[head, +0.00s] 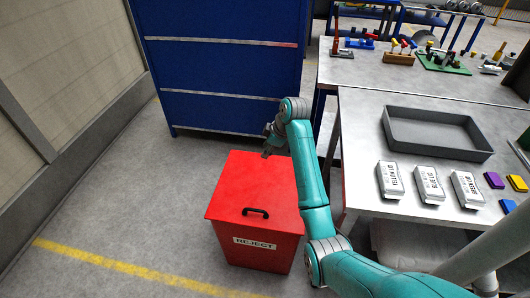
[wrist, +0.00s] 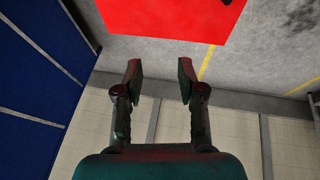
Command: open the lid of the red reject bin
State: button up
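The red reject bin (head: 257,250) stands on the floor, left of the metal table, with a white REJECT label on its front. Its flat red lid (head: 254,185) is closed and has a black handle (head: 255,211) near the front edge. My gripper (head: 266,150) is above the far edge of the lid, apart from the handle. In the wrist view my gripper (wrist: 159,68) has its two fingers spread with nothing between them. The red lid (wrist: 165,17) fills the top there, and part of the black handle (wrist: 226,2) shows at the upper edge.
A blue cabinet (head: 220,65) stands behind the bin. The metal table (head: 365,130) to the right holds a grey tray (head: 440,151), white labelled boxes (head: 429,184) and small coloured blocks. The floor (head: 130,190) left of the bin is clear, with a yellow line (head: 120,266) in front.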

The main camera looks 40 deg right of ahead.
notch_tip(320, 180, up, 5)
jog(key=d, duration=0.3)
jog(key=shift+s+r, duration=0.15)
jog(key=shift+s, duration=0.2)
dwell(0.8)
